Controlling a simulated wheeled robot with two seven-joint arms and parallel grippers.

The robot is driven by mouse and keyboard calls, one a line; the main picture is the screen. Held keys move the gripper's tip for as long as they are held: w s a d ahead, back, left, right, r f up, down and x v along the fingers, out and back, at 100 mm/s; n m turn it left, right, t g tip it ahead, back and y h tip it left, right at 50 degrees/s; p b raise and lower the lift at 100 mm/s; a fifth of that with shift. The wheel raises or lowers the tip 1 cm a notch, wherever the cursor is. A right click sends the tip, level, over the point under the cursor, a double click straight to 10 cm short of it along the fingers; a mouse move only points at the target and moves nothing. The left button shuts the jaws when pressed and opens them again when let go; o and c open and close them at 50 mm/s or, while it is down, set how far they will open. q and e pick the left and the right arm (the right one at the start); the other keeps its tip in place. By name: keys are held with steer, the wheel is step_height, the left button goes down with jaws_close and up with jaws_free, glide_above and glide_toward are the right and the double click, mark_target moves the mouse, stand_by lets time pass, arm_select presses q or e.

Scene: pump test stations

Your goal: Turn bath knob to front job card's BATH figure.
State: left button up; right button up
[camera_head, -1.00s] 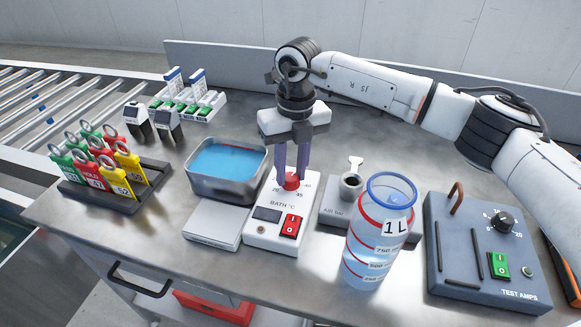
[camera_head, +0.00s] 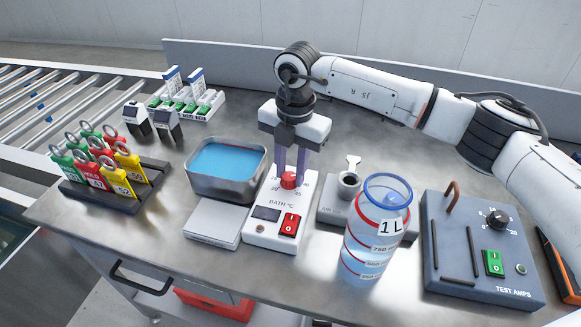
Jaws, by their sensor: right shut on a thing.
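The red bath knob (camera_head: 289,180) sits at the top of the white BATH °C control box (camera_head: 262,232). My right gripper (camera_head: 290,178) comes down from above and is shut on the knob, with a purple finger on each side of it. The dial figures around the knob are partly hidden by the fingers, and the pointer setting cannot be read. The water bath (camera_head: 229,188), a metal tub of blue water, stands left of the box. Job cards (camera_head: 172,80) stand in the rack at the back left; their figures are too small to read. My left gripper is not in view.
A clear 1 L jug (camera_head: 376,240) stands close to the right of the control box. A grey TEST AMPS box (camera_head: 478,277) is further right. Coloured tags (camera_head: 92,165) stand in a dark rack at left. A roller conveyor (camera_head: 60,105) runs beyond.

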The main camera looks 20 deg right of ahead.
mark_target(292, 177)
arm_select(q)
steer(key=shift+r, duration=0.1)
arm_select(e)
steer(key=shift+m, duration=1.1)
steer(key=o, duration=1.1)
steer(key=shift+c, duration=0.2)
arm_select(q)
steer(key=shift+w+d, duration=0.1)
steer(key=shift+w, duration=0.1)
arm_select(e)
step_height(292, 177, up, 10)
steer(key=shift+s+r, duration=0.2)
steer(key=shift+s, duration=0.05)
steer(key=shift+d, duration=0.1)
